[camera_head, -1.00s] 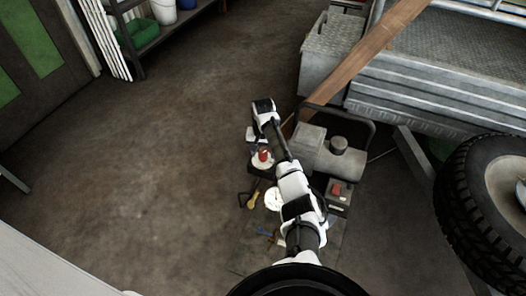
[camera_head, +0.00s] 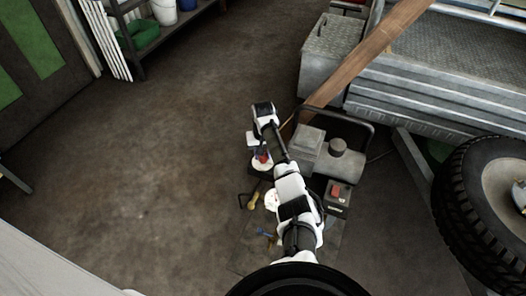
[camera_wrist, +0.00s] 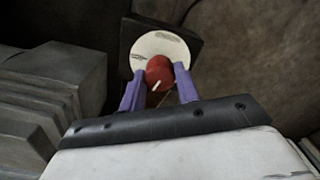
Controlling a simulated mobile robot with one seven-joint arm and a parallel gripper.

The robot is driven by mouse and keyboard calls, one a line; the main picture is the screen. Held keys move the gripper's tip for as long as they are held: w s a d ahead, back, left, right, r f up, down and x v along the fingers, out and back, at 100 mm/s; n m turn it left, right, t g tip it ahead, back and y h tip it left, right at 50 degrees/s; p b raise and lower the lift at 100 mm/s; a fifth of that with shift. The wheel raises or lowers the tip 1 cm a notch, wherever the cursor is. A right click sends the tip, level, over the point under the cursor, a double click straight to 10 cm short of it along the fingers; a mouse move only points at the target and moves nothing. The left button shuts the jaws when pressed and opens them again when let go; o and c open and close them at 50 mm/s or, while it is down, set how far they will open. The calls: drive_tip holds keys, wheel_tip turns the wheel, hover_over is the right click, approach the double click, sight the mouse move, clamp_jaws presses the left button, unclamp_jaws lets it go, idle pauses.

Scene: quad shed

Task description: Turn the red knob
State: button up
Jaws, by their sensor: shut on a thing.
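The red knob (camera_wrist: 158,74) sits on a pale round dial plate (camera_wrist: 166,45), which is fixed to a dark square backing (camera_wrist: 192,45). A light pointer line on the knob slants down and to the left in the wrist view. My gripper (camera_wrist: 158,84) has purple fingers, one on each side of the knob, shut on it. In the head view the red knob (camera_head: 263,159) shows small on its pale dial (camera_head: 259,167), beside my arm, with a purple finger partly over it.
A grey machine with a tubular frame (camera_head: 338,163) stands right of my arm. A box with a red switch (camera_head: 337,195) is nearby. Tools, including a yellow-handled one (camera_head: 253,201), lie below. A tyre (camera_head: 480,200) is at right. Open floor (camera_head: 150,170) lies left.

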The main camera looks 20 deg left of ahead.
drive_tip(key=n+p, duration=0.1)
drive_tip(key=n, duration=0.3)
drive_tip(key=shift+r+n+p, duration=0.1)
drive_tip(key=shift+n+p, duration=0.2)
drive_tip(key=n+p, duration=0.1)
drive_tip(key=n, duration=0.3)
drive_tip(key=shift+n, duration=0.3)
drive_tip(key=o, duration=1)
wheel_tip(320, 180, up, 14)
drive_tip(key=shift+f+p, duration=0.15)
drive_tip(key=shift+p, duration=0.2)
